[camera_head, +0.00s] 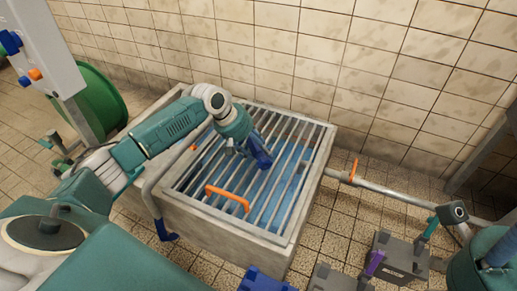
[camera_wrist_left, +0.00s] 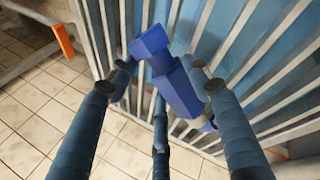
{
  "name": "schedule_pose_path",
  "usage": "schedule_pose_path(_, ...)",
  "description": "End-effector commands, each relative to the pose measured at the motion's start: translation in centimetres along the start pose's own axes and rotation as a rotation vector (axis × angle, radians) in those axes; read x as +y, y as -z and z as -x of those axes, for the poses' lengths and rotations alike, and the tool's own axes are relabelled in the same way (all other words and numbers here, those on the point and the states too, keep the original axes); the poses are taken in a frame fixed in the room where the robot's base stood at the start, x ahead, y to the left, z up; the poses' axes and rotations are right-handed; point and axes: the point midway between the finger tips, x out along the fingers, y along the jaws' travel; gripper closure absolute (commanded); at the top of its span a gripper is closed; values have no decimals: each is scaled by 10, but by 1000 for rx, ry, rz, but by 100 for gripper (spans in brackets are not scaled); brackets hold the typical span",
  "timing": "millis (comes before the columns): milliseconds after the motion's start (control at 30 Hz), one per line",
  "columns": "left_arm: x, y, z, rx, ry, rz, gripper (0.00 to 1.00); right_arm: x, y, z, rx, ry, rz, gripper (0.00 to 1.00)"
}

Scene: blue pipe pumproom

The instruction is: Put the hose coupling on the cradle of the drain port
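My left gripper (camera_head: 250,148) reaches in from the left over the barred grate of a stone basin. Its fingers (camera_wrist_left: 160,70) are around a blue angular piece, seemingly the hose coupling (camera_wrist_left: 178,88), with the tips close against its sides; exact contact is hard to see. The coupling also shows at the gripper's end in the head view (camera_head: 262,156), tilted and above or at the bars. A grey bent tube (camera_head: 148,192) with a blue end (camera_head: 165,232) hangs over the basin's front left. I cannot identify the drain port's cradle for certain. My right gripper does not show clearly.
The basin (camera_head: 220,228) holds blue water under its grate. An orange handle (camera_head: 228,197) sits on the bars. A pipe with an orange lever (camera_head: 353,170) runs right. Grey boxes (camera_head: 402,254) and a blue block (camera_head: 262,281) stand at the lower right. A tiled wall is behind.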

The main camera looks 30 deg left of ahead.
Motion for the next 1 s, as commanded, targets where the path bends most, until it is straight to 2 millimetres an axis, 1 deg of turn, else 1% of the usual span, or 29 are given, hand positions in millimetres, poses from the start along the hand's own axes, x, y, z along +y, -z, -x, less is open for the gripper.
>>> schedule_pose_path(33, 1, 0, 1, 1, -2, 0, 39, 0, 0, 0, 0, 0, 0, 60)
schedule_pose_path(100, 1, 0, 1, 1, -2, 0, 29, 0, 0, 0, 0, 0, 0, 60)
schedule_pose_path(367, -1, 0, 0, 0, 1, 0, 29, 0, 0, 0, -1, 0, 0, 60)
schedule_pose_path(467, 0, 0, 5, 1, 0, 0, 29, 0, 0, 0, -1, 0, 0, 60)
schedule_pose_path(567, 0, 1, 18, 3, 0, 0, 29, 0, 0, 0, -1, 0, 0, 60)
schedule_pose_path(800, 0, 1, 69, 4, -1, -1, 29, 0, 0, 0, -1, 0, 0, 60)
schedule_pose_path(900, 0, 1, 89, 4, -1, -1, 29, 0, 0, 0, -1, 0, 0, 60)
schedule_pose_path(1000, 0, 1, 104, 3, -1, -1, 29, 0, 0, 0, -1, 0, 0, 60)
